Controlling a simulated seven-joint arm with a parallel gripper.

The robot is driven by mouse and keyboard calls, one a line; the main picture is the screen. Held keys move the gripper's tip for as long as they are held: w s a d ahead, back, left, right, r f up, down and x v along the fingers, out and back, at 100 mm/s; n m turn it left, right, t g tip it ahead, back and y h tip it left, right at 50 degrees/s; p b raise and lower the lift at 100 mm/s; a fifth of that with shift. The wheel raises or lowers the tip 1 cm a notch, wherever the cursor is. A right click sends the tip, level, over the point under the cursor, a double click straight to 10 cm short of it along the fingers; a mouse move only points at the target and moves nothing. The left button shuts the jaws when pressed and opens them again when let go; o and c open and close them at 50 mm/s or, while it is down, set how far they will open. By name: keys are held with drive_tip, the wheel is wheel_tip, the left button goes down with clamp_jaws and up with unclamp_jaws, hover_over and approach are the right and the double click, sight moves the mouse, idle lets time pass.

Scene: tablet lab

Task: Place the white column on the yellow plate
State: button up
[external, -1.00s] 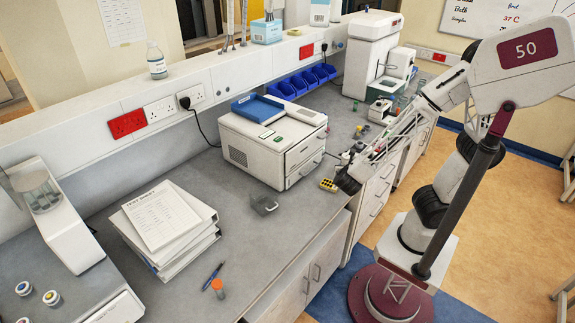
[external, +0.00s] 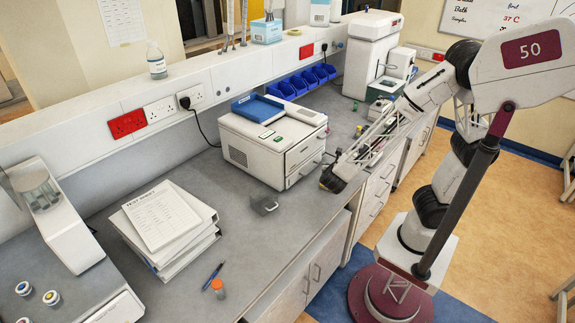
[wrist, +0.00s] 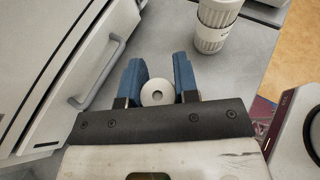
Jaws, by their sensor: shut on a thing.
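My gripper (wrist: 158,73) has its two blue fingers on either side of a white round piece with a dark centre hole, which looks like the top of the white column (wrist: 157,93). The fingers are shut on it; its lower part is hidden. In the external view my gripper (external: 332,180) is low over the bench, just right of the white boxy machine, and the column cannot be made out there. The yellow plate is not visible now; my gripper covers the spot where it showed earlier.
The white machine with drawers (external: 272,145) stands close left of my gripper; its drawer front and handle (wrist: 103,72) show in the wrist view.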

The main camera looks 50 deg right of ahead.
drive_tip(key=shift+f, duration=1.55)
drive_tip(key=shift+f, duration=0.1)
drive_tip(key=o, duration=0.9)
drive_tip(key=shift+v, duration=3.8)
